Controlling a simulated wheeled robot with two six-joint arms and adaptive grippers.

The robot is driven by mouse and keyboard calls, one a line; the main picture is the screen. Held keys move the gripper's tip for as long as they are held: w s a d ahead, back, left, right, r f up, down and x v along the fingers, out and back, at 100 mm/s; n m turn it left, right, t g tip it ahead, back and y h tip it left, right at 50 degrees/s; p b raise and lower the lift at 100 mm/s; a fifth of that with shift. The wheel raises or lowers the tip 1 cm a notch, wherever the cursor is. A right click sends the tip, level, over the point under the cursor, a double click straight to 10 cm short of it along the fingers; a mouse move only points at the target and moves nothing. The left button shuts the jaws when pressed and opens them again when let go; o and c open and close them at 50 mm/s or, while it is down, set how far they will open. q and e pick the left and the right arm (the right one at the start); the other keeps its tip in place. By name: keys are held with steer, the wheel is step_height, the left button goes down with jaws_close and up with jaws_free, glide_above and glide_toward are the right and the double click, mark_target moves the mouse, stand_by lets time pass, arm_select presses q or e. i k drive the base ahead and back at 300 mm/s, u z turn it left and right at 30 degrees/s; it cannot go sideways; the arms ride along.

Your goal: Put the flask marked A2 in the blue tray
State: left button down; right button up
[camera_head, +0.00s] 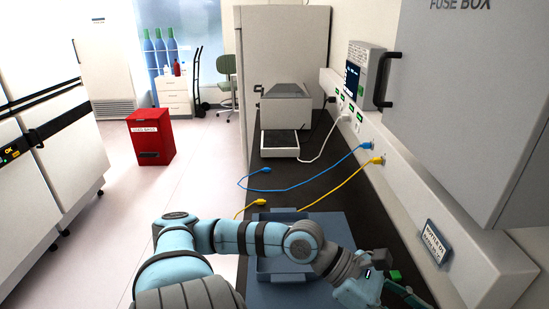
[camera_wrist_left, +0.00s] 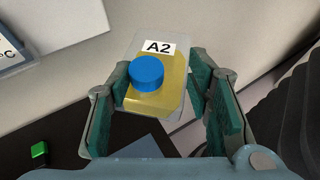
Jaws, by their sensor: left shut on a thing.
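My left gripper (camera_wrist_left: 161,80) is shut on the flask marked A2 (camera_wrist_left: 166,97) in the left wrist view. The flask is clear with yellow contents, a blue cap (camera_wrist_left: 147,74) and a white A2 label. One finger is on each side of it. In the head view my left gripper (camera_head: 385,291) is at the lower right, beside the wall, and I cannot make out the flask there. The blue tray (camera_head: 285,215) lies on the dark bench to the left of the gripper, partly hidden under my left arm. My right gripper is in neither view.
A green-topped item (camera_wrist_left: 40,151) stands below the gripper in the wrist view. A blue cable (camera_head: 310,183) and a yellow cable (camera_head: 345,182) cross the bench behind the tray. A grey fuse box (camera_head: 470,100) overhangs from the right wall. A white device (camera_head: 285,105) stands farther back.

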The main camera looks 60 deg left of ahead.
mark_target(287, 263)
steer(key=k, duration=0.65)
steer(key=u, duration=1)
steer(key=i, duration=0.5)
steer(key=z, duration=0.05)
